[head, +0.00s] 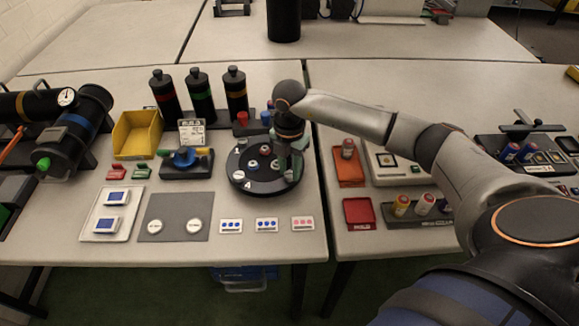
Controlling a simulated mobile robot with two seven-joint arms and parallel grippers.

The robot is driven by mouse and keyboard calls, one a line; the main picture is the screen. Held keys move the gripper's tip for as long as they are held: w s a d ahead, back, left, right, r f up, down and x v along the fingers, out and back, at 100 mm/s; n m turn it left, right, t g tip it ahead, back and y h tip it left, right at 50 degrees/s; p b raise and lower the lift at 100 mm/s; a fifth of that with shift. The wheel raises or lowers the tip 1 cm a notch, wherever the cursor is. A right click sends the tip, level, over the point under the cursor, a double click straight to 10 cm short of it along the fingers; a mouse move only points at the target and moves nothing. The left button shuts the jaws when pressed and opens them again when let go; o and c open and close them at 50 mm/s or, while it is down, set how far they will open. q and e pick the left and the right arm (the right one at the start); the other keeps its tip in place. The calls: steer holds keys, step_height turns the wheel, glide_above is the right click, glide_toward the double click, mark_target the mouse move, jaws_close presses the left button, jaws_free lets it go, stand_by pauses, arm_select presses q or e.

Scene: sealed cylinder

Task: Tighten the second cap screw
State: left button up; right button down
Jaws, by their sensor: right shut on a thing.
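The round black cap (251,185) lies flat near the middle of the table, with small round fittings on its top and light marks around its rim. My right gripper (290,170) points down over the cap's right side. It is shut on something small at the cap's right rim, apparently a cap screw. The fingers and wrist mostly hide it, so I cannot tell how far it sits in. My left gripper is not in view.
Behind the cap stand black bottles (200,95) with coloured bands. A yellow bin (137,133), a blue-handled fixture (186,161) and a grey mat (174,217) lie to the left. A red-orange block (348,170) and a red tray (359,212) lie to the right.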

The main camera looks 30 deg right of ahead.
mark_target(290, 174)
steer(key=shift+w+d+r, duration=0.1)
steer(key=shift+w+r, duration=0.1)
steer(key=shift+r, duration=0.1)
steer(key=c, duration=0.9)
jaws_free()
steer(key=o, duration=0.3)
steer(key=shift+s+f, duration=0.15)
step_height(290, 174, up, 13)
steer(key=shift+f+b, duration=0.2)
steer(key=shift+b, duration=0.3)
steer(key=shift+s+f, duration=0.1)
